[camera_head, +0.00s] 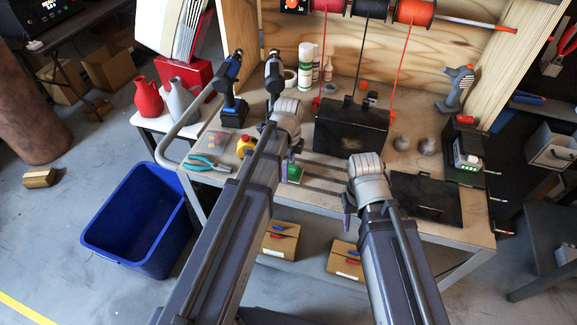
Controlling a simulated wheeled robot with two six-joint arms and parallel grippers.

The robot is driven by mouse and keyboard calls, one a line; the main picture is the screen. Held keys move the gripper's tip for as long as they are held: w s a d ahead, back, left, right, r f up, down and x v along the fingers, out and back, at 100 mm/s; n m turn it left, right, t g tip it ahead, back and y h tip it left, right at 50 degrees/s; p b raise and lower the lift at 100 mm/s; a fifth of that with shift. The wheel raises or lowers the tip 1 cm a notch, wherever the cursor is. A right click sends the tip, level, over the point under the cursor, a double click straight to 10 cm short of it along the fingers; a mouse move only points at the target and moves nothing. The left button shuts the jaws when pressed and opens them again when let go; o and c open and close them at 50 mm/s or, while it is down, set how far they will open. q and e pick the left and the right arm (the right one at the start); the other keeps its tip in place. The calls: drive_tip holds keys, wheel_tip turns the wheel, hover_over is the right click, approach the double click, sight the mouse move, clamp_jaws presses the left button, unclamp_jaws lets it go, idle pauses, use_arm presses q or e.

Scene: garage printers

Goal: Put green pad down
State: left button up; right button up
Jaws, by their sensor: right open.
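The green pad (295,173) is small and sits at the fingertips of my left gripper (288,171), over the front part of the workbench. My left gripper points down and appears shut on the pad; the arm hides part of the fingers. I cannot tell whether the pad touches the bench. My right gripper (347,217) is open and empty, pointing down at the bench's front edge, to the right of the pad.
The workbench (462,224) holds a black box (350,130), a dark flat plate (427,197), teal pliers (208,163) and a yellow item with a red button (246,146). A blue bin (140,215) stands on the floor at left. Cardboard boxes (281,240) lie below.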

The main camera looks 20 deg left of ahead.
use_arm(q)
drive_tip(key=shift+o, duration=1.1)
drive_tip(key=shift+f, duration=0.2)
drive_tip(key=r+p, duration=0.7)
drive_tip(key=r, duration=0.1)
drive_tip(key=shift+s+a+p, duration=0.15)
drive_tip(key=shift+a+p, duration=0.1)
drive_tip(key=shift+p, duration=0.1)
drive_tip(key=s+d+n+y, duration=0.1)
drive_tip(key=s+d+n, duration=1)
drive_tip(key=s+n, duration=0.3)
drive_tip(key=shift+s, duration=0.1)
